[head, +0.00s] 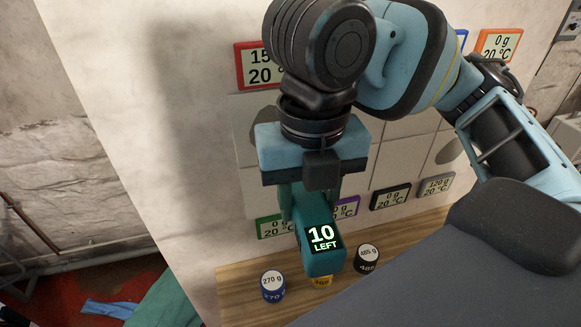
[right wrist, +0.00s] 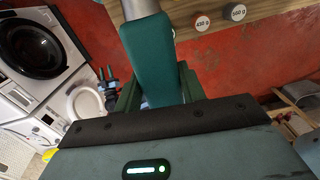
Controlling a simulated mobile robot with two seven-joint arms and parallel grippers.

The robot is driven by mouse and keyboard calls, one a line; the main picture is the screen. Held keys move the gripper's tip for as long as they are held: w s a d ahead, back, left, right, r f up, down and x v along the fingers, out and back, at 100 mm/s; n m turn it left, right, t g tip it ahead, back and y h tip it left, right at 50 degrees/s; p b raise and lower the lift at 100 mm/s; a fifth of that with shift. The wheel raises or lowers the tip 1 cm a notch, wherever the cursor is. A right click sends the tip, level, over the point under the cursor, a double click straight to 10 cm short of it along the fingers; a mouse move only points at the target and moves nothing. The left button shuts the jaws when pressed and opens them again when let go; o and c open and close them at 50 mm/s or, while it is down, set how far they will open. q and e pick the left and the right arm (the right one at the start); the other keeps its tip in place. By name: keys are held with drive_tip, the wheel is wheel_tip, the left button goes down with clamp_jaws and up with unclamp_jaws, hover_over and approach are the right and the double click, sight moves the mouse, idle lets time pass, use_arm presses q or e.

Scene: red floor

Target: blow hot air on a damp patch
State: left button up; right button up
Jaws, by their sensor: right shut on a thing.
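My right gripper (head: 312,200) is shut on a teal box-shaped tool (head: 319,252) whose dark screen reads "10 LEFT". The tool also fills the upper middle of the right wrist view (right wrist: 152,58), between the fingers. In the head view it is in front of a tiled wall panel, above a wooden ledge. A darker grey patch (head: 267,122) shows on the panel left of my wrist, and another (head: 446,149) at the right. I cannot tell whether the tool is blowing. My arm and gripper hide the panel's middle. My left gripper is not in view.
Coloured signs surround the panel: red (head: 255,72), orange (head: 498,44), green (head: 271,227), black (head: 390,196) and grey (head: 435,186). Labelled weights, blue (head: 272,287) and black (head: 367,261), stand on the wooden ledge (head: 240,307). White washing machines (right wrist: 42,50) stand behind.

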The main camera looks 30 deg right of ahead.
drive_tip(key=shift+d+r+n, duration=0.15)
drive_tip(key=shift+r+n, duration=0.15)
drive_tip(key=shift+s+r, duration=0.1)
drive_tip(key=shift+w+d, duration=0.2)
drive_tip(key=shift+w, duration=0.65)
drive_tip(key=shift+w+d, duration=0.25)
drive_tip(key=shift+w, duration=0.6)
drive_tip(key=shift+w+d, duration=0.2)
drive_tip(key=shift+w, duration=0.65)
drive_tip(key=shift+w+d, duration=0.15)
drive_tip(key=shift+w, duration=0.65)
drive_tip(key=shift+w+r, duration=0.1)
idle(1.6)
